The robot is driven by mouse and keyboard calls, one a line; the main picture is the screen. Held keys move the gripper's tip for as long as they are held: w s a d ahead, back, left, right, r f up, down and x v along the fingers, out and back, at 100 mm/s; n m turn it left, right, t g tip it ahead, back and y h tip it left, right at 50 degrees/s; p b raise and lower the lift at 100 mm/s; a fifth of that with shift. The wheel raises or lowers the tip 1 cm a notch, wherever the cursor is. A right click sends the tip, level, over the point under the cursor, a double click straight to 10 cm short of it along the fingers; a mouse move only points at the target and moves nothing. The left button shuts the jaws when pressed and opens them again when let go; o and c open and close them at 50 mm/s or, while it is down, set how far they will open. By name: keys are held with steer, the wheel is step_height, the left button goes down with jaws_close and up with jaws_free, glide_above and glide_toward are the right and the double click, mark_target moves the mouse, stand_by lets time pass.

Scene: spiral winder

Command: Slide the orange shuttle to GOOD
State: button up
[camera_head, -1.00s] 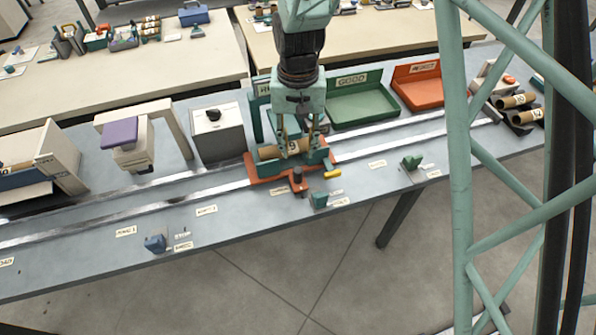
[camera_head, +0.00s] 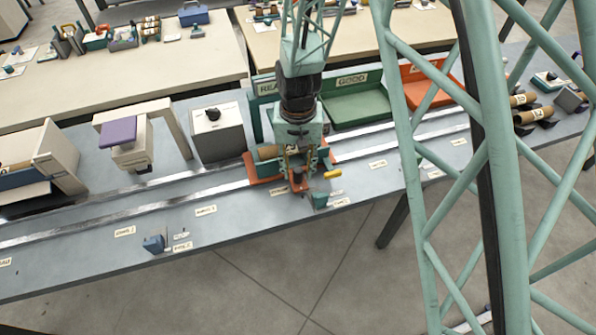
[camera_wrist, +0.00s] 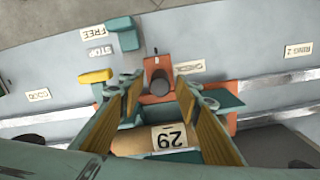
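The orange shuttle (camera_head: 262,168) sits on the rails in front of the green GOOD tray (camera_head: 357,103), to its left. In the wrist view the shuttle's orange plate (camera_wrist: 182,66) carries a dark upright knob (camera_wrist: 159,82) and a cardboard roll marked 29 (camera_wrist: 165,138). The roll (camera_head: 267,152) shows partly in the head view. My gripper (camera_head: 303,190) is over the shuttle's front. In the wrist view it is open (camera_wrist: 159,88), with one finger on each side of the knob and visible gaps. A GOOD label (camera_wrist: 38,95) lies on the bench.
A teal block (camera_head: 319,200) stands at the FREE and STOP labels, and a yellow tab (camera_head: 333,174) is beside the shuttle. An orange tray (camera_head: 425,82) is right of the green one. The rails right of the shuttle look clear until my lattice structure hides them.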

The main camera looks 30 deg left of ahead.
steer(key=shift+f, duration=0.45)
jaws_close()
